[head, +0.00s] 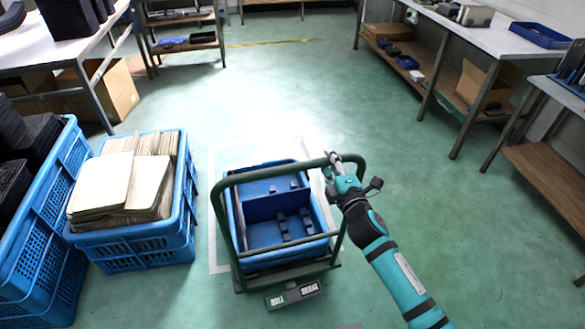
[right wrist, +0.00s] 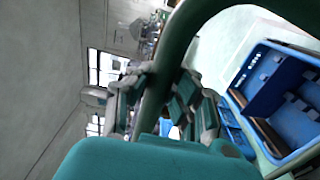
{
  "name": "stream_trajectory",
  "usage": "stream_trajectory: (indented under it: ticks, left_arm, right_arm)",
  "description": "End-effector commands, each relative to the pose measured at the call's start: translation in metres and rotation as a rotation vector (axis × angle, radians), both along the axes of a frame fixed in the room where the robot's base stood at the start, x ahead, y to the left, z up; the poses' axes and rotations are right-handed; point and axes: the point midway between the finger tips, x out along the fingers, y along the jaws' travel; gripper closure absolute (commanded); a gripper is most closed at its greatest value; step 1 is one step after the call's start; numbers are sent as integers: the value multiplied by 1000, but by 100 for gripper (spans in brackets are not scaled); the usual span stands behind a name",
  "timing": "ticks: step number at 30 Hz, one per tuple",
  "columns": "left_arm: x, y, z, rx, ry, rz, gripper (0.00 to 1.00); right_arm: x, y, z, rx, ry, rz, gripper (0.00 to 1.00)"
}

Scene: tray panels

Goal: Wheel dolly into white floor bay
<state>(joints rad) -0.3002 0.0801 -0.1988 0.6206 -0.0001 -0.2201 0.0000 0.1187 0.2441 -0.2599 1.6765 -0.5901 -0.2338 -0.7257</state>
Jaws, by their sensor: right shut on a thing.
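The dolly is a dark green wheeled frame with a tall tube handle (head: 222,215) and a blue divided crate (head: 275,207) on it. A pedal marked ROLL and BRAKE (head: 293,295) sits at its near end. The white floor bay (head: 212,225) is an outlined rectangle. The crate lies largely over it, while the dolly's near end and pedal reach past its near side. My right gripper (head: 333,162) is shut on the handle's upper right corner. In the right wrist view the handle tube (right wrist: 165,65) runs between the fingers (right wrist: 148,82). The wheels are hidden. My left gripper is not in view.
A blue crate stack with cardboard sheets (head: 120,185) stands close left of the bay, beside larger blue crates (head: 45,220). Workbenches line the left (head: 60,45) and right (head: 490,38). The green floor beyond the bay and to its right is clear.

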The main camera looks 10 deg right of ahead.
Motion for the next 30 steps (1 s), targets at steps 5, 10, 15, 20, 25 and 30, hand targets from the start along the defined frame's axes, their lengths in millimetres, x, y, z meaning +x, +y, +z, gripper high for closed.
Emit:
stream_trajectory:
  ticks: [5, 10, 15, 20, 25, 30]
  left_arm:
    - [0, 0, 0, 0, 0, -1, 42]
    - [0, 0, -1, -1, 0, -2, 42]
    - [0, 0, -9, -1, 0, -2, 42]
    - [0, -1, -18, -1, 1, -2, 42]
    - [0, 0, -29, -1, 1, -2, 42]
    - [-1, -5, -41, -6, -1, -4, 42]
  right_arm:
    - [0, 0, -1, 0, 1, 0, 100]
    - [1, 1, -1, 0, 1, -1, 100]
    - [20, 8, -2, 0, -2, -9, 100]
    - [42, 15, -3, 1, -2, -20, 100]
    - [64, 23, -3, 1, -1, -31, 100]
    - [87, 31, -3, 1, -3, -42, 100]
